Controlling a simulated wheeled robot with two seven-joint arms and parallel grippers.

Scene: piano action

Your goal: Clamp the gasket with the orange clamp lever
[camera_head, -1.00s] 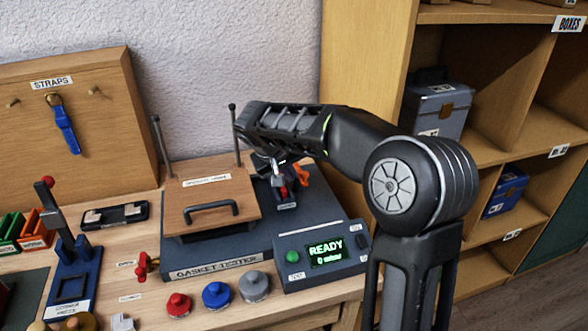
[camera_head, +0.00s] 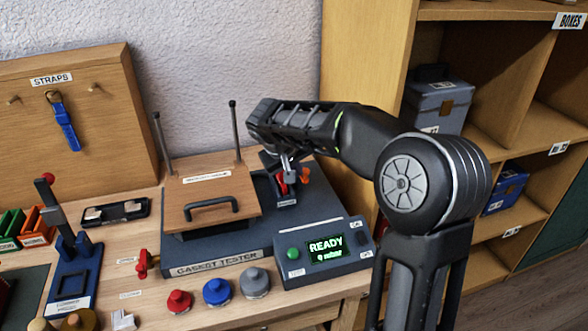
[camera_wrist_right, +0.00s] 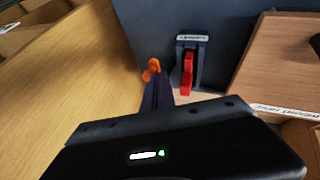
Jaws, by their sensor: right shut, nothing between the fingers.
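The orange clamp lever (camera_head: 304,176) stands at the back right of the gasket tester (camera_head: 240,258). It also shows in the right wrist view (camera_wrist_right: 152,70), just beyond a dark tapered shape. Beside it is a red lever part (camera_wrist_right: 188,74) on a small labelled base. My right gripper (camera_head: 289,172) is shut and empty, pointing down close to the orange lever; whether it touches the lever I cannot tell. The wooden lid (camera_head: 210,180) with a dark handle sits on the tester. No gasket shows. My left gripper is not in view.
Two thin posts (camera_head: 236,130) rise behind the lid. The control box (camera_head: 325,252) reads READY. Red, blue and grey knobs (camera_head: 217,293) stand along the front. A shelf unit (camera_head: 365,60) stands close on the right, and a straps board (camera_head: 70,110) at the left.

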